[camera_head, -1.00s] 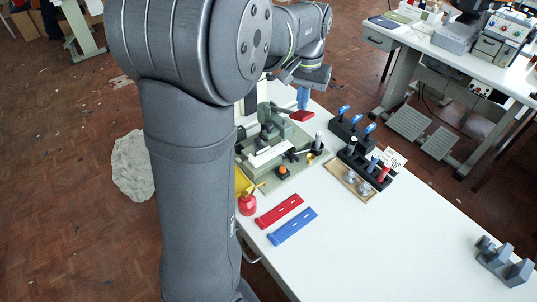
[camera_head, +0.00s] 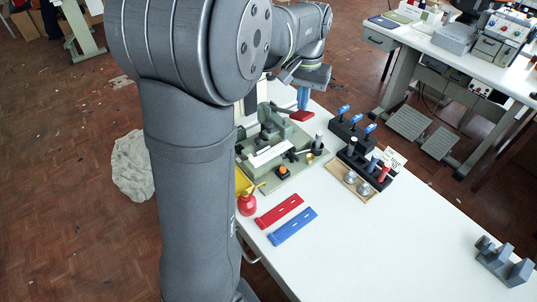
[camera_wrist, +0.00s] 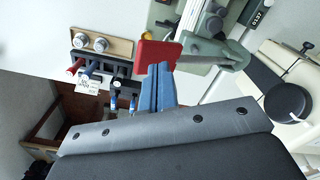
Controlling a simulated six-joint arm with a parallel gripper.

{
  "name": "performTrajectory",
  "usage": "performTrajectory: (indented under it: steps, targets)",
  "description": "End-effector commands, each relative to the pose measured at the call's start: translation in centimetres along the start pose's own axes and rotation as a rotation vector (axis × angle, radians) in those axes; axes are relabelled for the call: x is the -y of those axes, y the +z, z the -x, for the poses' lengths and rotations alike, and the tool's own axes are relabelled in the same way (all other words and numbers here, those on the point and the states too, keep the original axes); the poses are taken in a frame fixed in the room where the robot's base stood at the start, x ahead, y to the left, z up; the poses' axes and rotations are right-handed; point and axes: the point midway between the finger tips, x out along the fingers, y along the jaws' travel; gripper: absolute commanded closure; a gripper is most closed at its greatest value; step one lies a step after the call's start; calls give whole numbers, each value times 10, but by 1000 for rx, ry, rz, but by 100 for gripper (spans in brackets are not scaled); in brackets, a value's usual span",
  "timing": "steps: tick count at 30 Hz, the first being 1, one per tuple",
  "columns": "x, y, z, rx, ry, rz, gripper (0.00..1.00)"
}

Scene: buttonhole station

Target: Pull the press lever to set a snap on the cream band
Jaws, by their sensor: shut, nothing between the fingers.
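The green press (camera_head: 270,122) stands on a green base on the white table. Its lever ends in a flat red pad (camera_head: 302,116), which also shows in the wrist view (camera_wrist: 155,56). The cream band (camera_head: 267,155) appears as a pale strip at the front of the press. My gripper (camera_head: 303,107) is above the red pad, with its blue fingers pointing down. In the wrist view the shut, empty fingertips (camera_wrist: 161,66) are at the pad's edge. I cannot tell whether they touch it. The snap is not distinguishable.
Red (camera_head: 279,210) and blue (camera_head: 293,226) strips lie in front of the press, near a red oil can (camera_head: 247,204). Black racks of tools (camera_head: 365,168) and a wooden tray (camera_head: 350,183) stand to the right. The table's front right is mostly clear.

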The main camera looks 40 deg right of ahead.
Motion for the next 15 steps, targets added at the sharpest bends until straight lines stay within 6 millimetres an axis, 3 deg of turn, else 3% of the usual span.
performTrajectory:
  steps: [15]
  targets:
    - [0,0,-20,2,0,0,100]
